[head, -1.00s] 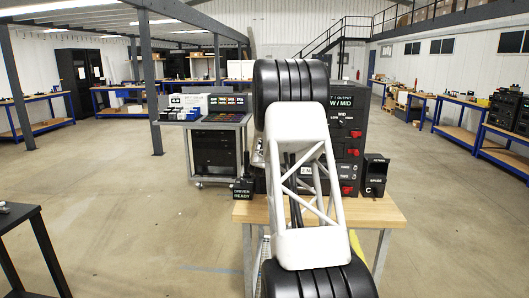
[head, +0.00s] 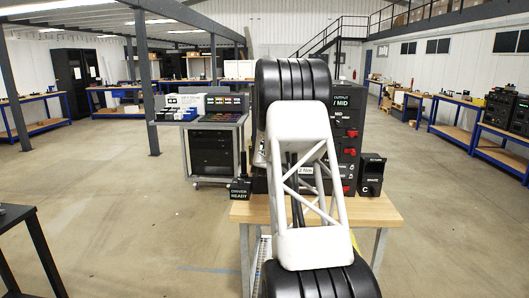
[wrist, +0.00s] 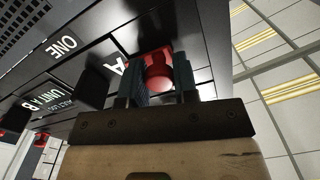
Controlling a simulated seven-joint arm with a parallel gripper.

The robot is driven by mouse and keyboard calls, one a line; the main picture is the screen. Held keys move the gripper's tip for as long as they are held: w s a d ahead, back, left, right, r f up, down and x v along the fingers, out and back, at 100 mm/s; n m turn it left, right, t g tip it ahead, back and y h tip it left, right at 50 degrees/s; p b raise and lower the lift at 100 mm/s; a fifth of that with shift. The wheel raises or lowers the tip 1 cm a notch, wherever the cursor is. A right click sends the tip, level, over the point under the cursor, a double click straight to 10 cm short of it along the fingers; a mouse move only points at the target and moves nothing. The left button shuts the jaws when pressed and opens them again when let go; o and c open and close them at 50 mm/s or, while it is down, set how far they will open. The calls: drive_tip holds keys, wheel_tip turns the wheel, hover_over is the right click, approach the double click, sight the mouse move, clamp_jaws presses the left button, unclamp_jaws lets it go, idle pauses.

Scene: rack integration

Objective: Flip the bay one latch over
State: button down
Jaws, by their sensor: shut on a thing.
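The red latch (wrist: 157,72) sits on the black rack face close to the label ONE in the wrist view. My gripper (wrist: 158,82) is shut on this latch, with a dark finger on each side of it. The latch's base is partly hidden by the fingers. In the head view the black rack (head: 346,125) stands on a wooden bench, and my white arm covers its left part. My gripper and the held latch are hidden there.
More red latches (head: 348,171) show on the rack's right side. A small black box (head: 371,176) stands right of the rack, and a DRIVER READY box (head: 240,189) at left on the wooden bench (head: 385,212). A trolley (head: 216,150) stands behind left.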

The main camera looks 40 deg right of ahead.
drive_tip(key=shift+s+d+f, duration=0.1)
drive_tip(key=shift+s+d, duration=0.1)
drive_tip(key=c, duration=0.9)
unclamp_jaws()
drive_tip(key=shift+a, duration=0.1)
drive_tip(key=shift+v, duration=3.85)
